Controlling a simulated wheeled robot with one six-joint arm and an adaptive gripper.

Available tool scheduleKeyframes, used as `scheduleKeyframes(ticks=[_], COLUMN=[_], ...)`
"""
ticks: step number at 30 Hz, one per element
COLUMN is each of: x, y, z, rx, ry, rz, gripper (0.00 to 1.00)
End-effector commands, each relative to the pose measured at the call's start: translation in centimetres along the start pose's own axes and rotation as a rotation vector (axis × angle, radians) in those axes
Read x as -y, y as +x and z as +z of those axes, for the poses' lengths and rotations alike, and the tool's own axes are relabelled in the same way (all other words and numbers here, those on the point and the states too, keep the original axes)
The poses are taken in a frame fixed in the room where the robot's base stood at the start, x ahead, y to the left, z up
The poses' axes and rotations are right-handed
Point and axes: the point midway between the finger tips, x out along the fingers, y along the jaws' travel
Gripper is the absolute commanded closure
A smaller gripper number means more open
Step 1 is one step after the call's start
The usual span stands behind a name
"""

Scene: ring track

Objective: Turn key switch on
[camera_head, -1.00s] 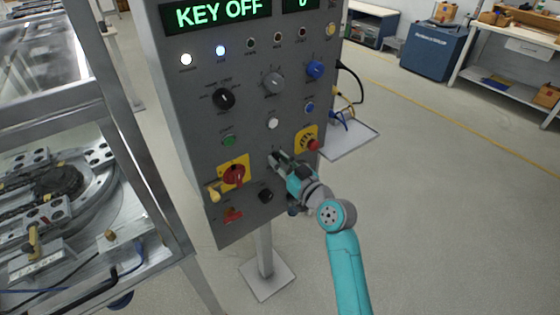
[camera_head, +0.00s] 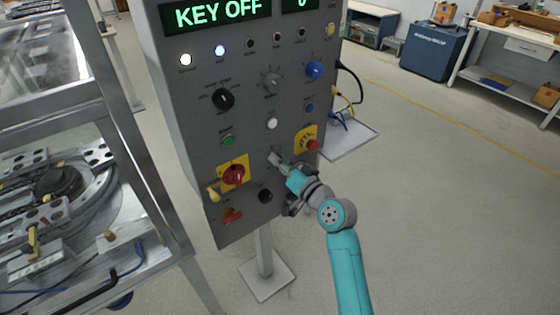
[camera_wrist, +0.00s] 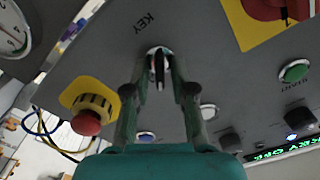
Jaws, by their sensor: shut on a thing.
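The key switch (camera_wrist: 159,72) has a dark key in a light round collar, next to the word KEY in the wrist view. My gripper (camera_wrist: 159,68) has its two fingers on either side of the key and is shut on it. In the head view my gripper (camera_head: 277,160) is at the lower middle of the grey panel (camera_head: 205,130); its fingers hide the key there. The display (camera_head: 217,12) at the top of the panel reads KEY OFF in green.
A red emergency stop (camera_head: 312,145) on a yellow plate sits just right of my gripper. A metal frame (camera_head: 150,190) stands left; open floor lies right.

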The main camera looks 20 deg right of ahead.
Motion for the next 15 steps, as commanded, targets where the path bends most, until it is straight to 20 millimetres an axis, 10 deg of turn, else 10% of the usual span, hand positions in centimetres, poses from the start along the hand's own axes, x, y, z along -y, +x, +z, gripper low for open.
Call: scheduleKeyframes(ticks=[15], x=[-0.28], y=[-0.03], z=[0.08], rx=[0.001], ry=[0.359], rz=[0.002], gripper=[1.0])
